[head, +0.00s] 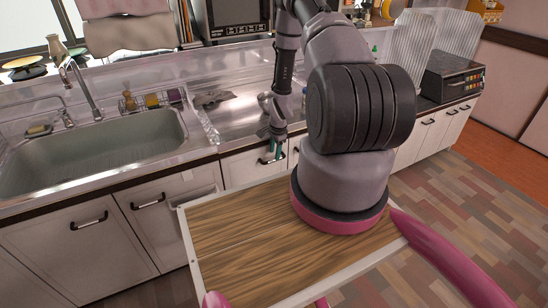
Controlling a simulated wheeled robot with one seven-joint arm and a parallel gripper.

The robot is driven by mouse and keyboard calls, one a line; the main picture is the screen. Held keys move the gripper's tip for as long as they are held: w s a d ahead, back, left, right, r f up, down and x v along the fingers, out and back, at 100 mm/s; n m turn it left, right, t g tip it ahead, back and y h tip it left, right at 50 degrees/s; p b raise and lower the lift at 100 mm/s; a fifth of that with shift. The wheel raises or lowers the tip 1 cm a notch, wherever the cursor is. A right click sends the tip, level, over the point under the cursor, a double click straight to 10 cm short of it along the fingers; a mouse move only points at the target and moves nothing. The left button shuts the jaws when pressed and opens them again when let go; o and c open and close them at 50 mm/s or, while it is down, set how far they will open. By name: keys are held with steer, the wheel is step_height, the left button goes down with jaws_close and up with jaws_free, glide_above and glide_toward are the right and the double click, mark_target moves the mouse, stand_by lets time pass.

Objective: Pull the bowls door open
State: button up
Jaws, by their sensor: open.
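My gripper (273,151) is small in the head view, pointing down at the counter's front edge. It is open, with its fingers right at the dark bar handle (266,161) of a white cabinet front (238,171). I cannot tell whether the fingers touch the handle or reach around it. That front looks shut and is partly hidden by my arm. No label shows which front is the bowls door. Nothing is visible between the fingers.
A steel sink (95,148) with a tap (82,85) is at the left, above white cabinet doors (75,245) with dark handles. A crumpled cloth (213,98) lies on the steel counter. A dark toaster oven (450,77) stands at the right. The floor (470,190) at the right is clear.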

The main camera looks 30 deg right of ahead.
mark_target(274, 156)
steer(key=shift+w+f, duration=0.15)
steer(key=shift+f, duration=0.7)
steer(key=shift+w+f, duration=0.15)
steer(key=shift+f, duration=0.65)
jaws_close()
